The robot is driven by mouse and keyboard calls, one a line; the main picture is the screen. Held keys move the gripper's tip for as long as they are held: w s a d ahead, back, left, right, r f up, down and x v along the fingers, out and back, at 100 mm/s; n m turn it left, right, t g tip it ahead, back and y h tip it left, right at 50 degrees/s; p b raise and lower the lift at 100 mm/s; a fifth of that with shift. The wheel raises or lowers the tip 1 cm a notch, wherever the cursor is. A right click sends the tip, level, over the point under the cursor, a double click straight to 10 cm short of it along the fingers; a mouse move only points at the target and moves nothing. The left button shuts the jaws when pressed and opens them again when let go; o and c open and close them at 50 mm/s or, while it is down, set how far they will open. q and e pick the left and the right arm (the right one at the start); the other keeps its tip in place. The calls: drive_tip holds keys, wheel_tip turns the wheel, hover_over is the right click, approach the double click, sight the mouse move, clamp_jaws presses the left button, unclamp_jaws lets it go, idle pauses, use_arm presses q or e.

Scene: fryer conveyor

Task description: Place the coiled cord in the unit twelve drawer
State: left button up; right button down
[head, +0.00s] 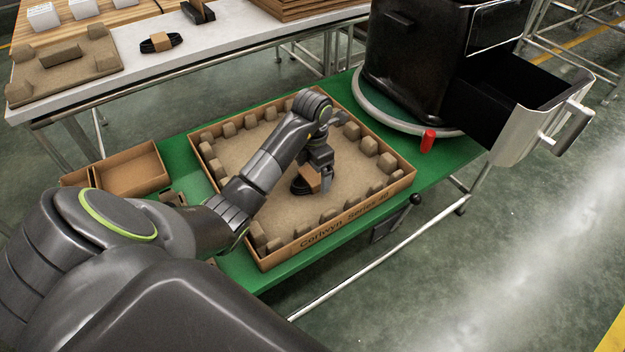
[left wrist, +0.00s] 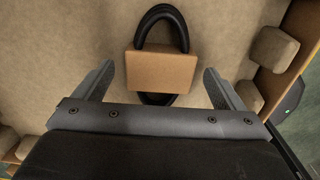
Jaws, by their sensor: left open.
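The coiled cord (left wrist: 161,18) is black with a tan cardboard band around its middle. It lies on the floor of a shallow cardboard tray (head: 352,216). In the left wrist view it sits between and just ahead of the fingers of my left gripper (left wrist: 161,85), which is open. In the head view my left gripper (head: 322,188) points down into the tray and partly hides the cord (head: 300,187). The black fryer unit (head: 415,60) stands at the back right, with its drawer (head: 518,125) pulled out to the right. My right gripper does not show.
The cardboard tray has raised blocks along its walls and rests on a green conveyor table (head: 450,152). A red piece (head: 428,141) is by the fryer's round base. An open cardboard box (head: 131,170) is at left. Another banded cord (head: 160,42) lies on the white table behind.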

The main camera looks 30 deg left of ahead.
sight(312, 174)
use_arm(q)
drive_tip(key=shift+c, duration=0.3)
drive_tip(key=c, duration=1.3)
drive_tip(key=shift+o, duration=0.2)
drive_tip(key=shift+r, duration=0.1)
drive_tip(key=shift+r, duration=0.1)
